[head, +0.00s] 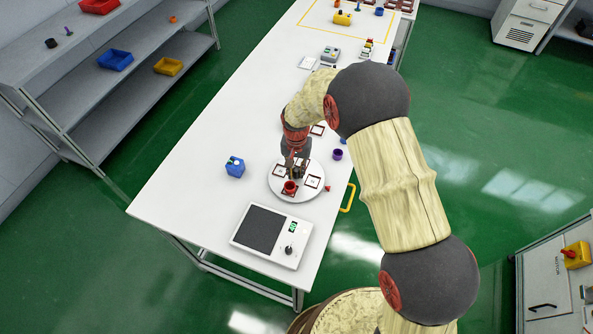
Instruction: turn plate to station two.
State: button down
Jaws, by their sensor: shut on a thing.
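The round white plate (296,195) lies on the white table near its right edge. It carries dark-framed square stations, one at its left (280,170) and one at its right (312,181). A red cup (289,187) sits on a square at the plate's front. My gripper (298,169) points down over the plate's middle and back part. It is shut on a small dark piece at the plate, mostly hidden by the fingers. I cannot read the station labels.
A blue canister (235,167) stands left of the plate. A purple cup (337,154) and a yellow handle (348,197) are at the right. The table's left side is clear.

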aim_at(296, 169)
dwell(0.4)
jog(key=c, duration=1.9)
grip_release()
jog(key=shift+a, duration=0.1)
jog(key=shift+r, duration=0.15)
notch_tip(296, 169, up, 12)
jog(key=shift+f, duration=0.1)
